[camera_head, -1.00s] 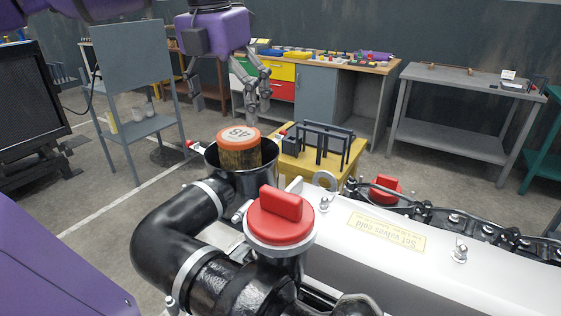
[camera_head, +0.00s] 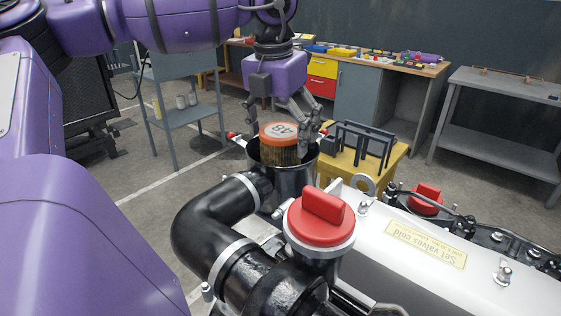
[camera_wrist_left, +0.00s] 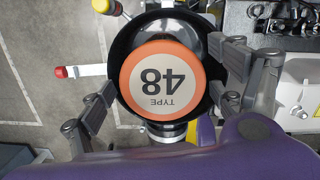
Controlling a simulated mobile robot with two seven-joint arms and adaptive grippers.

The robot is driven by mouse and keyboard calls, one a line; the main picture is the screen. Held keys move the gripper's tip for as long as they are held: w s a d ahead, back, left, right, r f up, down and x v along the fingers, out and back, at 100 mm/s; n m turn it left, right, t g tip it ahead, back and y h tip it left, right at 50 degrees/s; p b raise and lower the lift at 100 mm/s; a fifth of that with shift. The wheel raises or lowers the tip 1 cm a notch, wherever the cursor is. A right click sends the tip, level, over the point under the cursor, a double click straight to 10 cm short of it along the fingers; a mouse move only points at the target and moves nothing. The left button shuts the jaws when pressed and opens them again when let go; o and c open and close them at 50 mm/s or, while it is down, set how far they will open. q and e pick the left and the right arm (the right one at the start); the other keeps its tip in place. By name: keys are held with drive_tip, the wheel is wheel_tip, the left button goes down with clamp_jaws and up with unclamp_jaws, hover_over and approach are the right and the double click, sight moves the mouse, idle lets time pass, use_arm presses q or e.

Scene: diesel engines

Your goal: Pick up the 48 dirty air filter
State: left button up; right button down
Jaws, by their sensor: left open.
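The dirty air filter (camera_head: 280,146) has an orange rim, a pale top marked 48 and a brown pleated side. It stands upright in the open black housing (camera_head: 298,183), its top sticking out above the rim. The left wrist view shows the filter (camera_wrist_left: 162,80) from above, with the housing's black rim around it. My left gripper (camera_head: 304,138) is open at the filter, pointing down. In the left wrist view its fingers (camera_wrist_left: 160,108) spread on either side of the filter, apart from it. My right gripper is not in view.
A black pipe (camera_head: 205,215) and a red cap (camera_head: 320,215) stand in front of the housing. The white engine cover (camera_head: 480,265) lies to the right. A yellow stand (camera_head: 385,170) with a black rack is just behind. A grey cart (camera_head: 185,115) stands at the left.

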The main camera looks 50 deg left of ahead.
use_arm(q)
drive_tip(key=c, duration=1.9)
